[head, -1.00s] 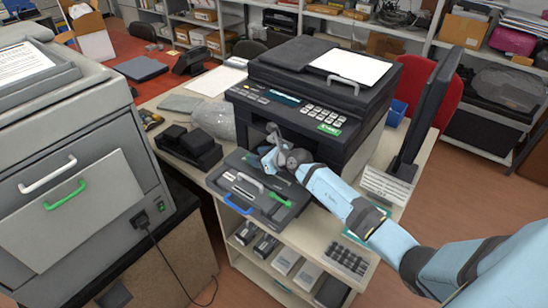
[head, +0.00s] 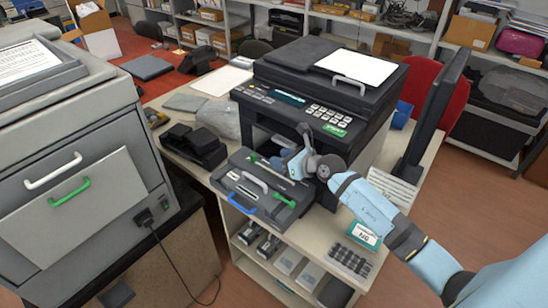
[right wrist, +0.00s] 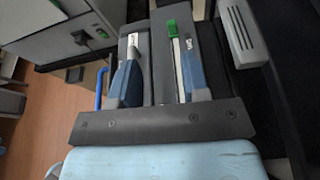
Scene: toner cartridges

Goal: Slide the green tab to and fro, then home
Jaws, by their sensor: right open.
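The green tab (head: 251,157) sits at the left far end of a pale strip on the dark pulled-out tray (head: 236,191) of the black printer. In the right wrist view the green tab (right wrist: 172,28) stands at the far end of the strip, beyond my fingertips. My right gripper (head: 296,163) is open, over the right far side of the tray, apart from the tab. In the right wrist view its fingers (right wrist: 158,82) are spread with nothing visibly held. My left gripper is not in view.
The tray has a blue handle (head: 242,208) at its front and a separate green lever (head: 284,201) on its right. The black printer (head: 318,97) rises behind. A monitor (head: 430,105) stands right, near my arm. A grey machine (head: 75,160) stands left.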

